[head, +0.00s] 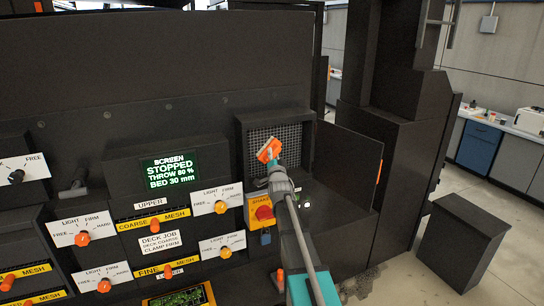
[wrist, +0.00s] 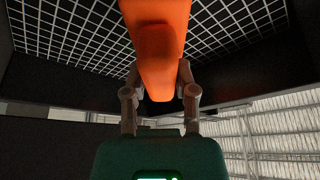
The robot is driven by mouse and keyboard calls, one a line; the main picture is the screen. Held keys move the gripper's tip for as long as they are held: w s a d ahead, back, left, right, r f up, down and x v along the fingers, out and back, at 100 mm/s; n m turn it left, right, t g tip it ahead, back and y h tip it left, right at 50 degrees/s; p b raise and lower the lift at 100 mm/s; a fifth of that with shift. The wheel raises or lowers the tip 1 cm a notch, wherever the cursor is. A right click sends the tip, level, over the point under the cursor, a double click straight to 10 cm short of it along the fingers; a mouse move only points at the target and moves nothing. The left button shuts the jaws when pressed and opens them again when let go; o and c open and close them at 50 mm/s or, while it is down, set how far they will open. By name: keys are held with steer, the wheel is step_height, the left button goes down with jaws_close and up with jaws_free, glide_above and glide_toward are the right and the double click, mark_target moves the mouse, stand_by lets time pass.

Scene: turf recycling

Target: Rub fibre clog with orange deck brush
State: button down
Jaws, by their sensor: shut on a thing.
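My gripper (head: 273,164) is shut on the orange deck brush (head: 268,150) and holds it up in front of a framed wire mesh (head: 290,134). In the wrist view the brush's orange body (wrist: 158,45) lies between the two fingers of my gripper (wrist: 160,78), with the pale mesh grid (wrist: 70,30) behind it. The brush's bristles are not clear in either view. I cannot tell whether the brush touches the mesh. I cannot make out the fibre clog; the brush and gripper cover part of the mesh.
A green-lit display (head: 170,171) reads "SCREEN STOPPED". A yellow panel with a red knob (head: 264,213) sits just below and left of my gripper. Orange knobs (head: 82,239) line the dark machine front. A dark side panel (head: 345,165) stands right of the mesh. Floor at right is open around a dark box (head: 462,240).

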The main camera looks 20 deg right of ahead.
steer(key=shift+d, duration=0.15)
steer(key=shift+d, duration=1.5)
steer(key=shift+d, duration=1.6)
steer(key=shift+d, duration=0.15)
steer(key=d, duration=0.3)
steer(key=shift+w, duration=0.1)
steer(key=shift+s, duration=3)
